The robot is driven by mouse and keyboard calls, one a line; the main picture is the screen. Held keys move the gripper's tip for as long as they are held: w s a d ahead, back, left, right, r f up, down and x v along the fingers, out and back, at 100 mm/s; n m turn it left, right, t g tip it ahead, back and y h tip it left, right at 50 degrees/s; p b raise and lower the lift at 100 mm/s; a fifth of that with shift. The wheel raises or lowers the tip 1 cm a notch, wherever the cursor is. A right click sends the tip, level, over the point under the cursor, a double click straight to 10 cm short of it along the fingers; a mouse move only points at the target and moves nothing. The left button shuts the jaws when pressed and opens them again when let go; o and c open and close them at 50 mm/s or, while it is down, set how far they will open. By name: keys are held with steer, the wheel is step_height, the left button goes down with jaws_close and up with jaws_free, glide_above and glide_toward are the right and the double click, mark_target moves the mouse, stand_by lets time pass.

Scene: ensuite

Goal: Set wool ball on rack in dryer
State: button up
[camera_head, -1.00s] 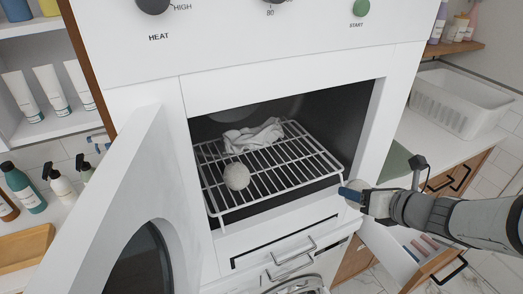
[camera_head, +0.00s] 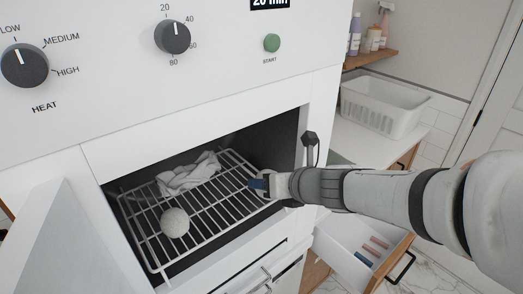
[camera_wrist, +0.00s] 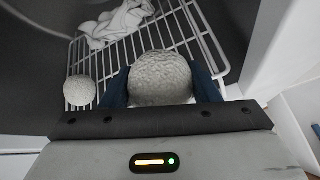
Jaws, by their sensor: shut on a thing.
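My gripper (camera_head: 262,184) reaches into the open dryer from the right, over the right side of the rack. In the wrist view its blue fingers (camera_wrist: 161,88) are shut on a pale wool ball (camera_wrist: 160,77). Whether the held ball touches the rack I cannot tell.
The dryer door (camera_head: 48,240) stands open at left. The control panel with heat knob (camera_head: 24,66) is above the opening. A white basket (camera_head: 384,104) stands on the right counter. An open drawer (camera_head: 350,250) is below my arm. Bare rack lies between ball and gripper.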

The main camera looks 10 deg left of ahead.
steer(key=p, duration=0.1)
glide_above(245, 193)
step_height(245, 193, down, 2)
steer(key=shift+d+f+b, duration=0.1)
steer(key=shift+b, duration=0.5)
step_height(245, 193, down, 4)
steer(key=shift+s+d+f+b, duration=0.15)
steer(key=shift+f+b, duration=0.1)
steer(key=shift+b, duration=0.65)
steer(key=shift+w+a+f, duration=0.2)
steer(key=shift+a, duration=0.05)
steer(key=shift+f, duration=0.15)
steer(key=o, duration=1)
steer(key=shift+o, duration=0.2)
